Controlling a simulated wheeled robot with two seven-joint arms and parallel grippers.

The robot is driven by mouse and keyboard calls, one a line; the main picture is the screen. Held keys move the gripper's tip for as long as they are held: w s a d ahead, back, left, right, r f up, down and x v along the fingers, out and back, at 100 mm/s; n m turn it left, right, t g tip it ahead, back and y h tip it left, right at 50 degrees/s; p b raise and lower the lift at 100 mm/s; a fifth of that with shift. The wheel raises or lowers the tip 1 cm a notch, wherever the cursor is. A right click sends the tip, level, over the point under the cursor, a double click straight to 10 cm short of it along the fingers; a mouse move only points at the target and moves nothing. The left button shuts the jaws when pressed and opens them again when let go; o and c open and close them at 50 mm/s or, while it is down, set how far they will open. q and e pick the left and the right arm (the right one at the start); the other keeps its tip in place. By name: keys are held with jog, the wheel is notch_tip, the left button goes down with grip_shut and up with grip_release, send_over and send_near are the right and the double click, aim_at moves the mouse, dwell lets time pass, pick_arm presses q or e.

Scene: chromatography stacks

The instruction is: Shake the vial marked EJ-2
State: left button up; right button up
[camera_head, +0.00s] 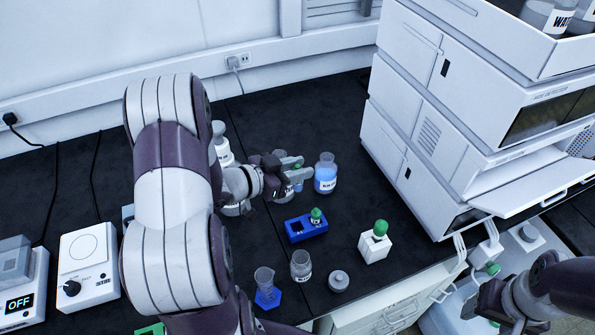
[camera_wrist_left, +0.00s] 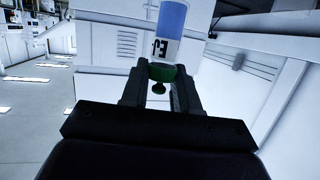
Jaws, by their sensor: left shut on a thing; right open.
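My left gripper (camera_head: 292,172) is shut on the green cap of a vial (camera_head: 298,184). In the left wrist view the fingers (camera_wrist_left: 160,88) grip this green cap, and the vial (camera_wrist_left: 170,22) shows blue liquid and a white label. The label begins with "E"; the rest is hard to read. In the head view the gripper partly hides the vial, which is above the bench, left of a blue-liquid bottle. My right gripper (camera_head: 497,302) is open at the lower right, away from the vials.
A blue rack (camera_head: 294,236) with a green-capped vial and a white holder (camera_head: 372,249) with another stand on the dark bench. A blue-liquid bottle (camera_head: 325,180), beaker (camera_head: 301,268) and blue-based cylinder (camera_head: 265,284) stand nearby. The chromatography stack (camera_head: 430,130) rises at right.

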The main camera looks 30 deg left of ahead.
aim_at(298, 190)
pick_arm(q)
jog(key=f, duration=0.3)
jog(key=shift+s+d+f, duration=0.15)
jog(key=shift+d+f, duration=0.05)
jog(key=shift+f, duration=0.15)
jog(key=r, duration=0.6)
jog(key=shift+w+a+r, duration=0.1)
jog(key=shift+w+a, duration=0.2)
jog(key=shift+a, duration=0.05)
jog(key=f, duration=0.7)
jog(key=shift+s+d, duration=0.4)
grip_shut()
jog(key=shift+w+a, duration=0.3)
jog(key=shift+r, duration=0.1)
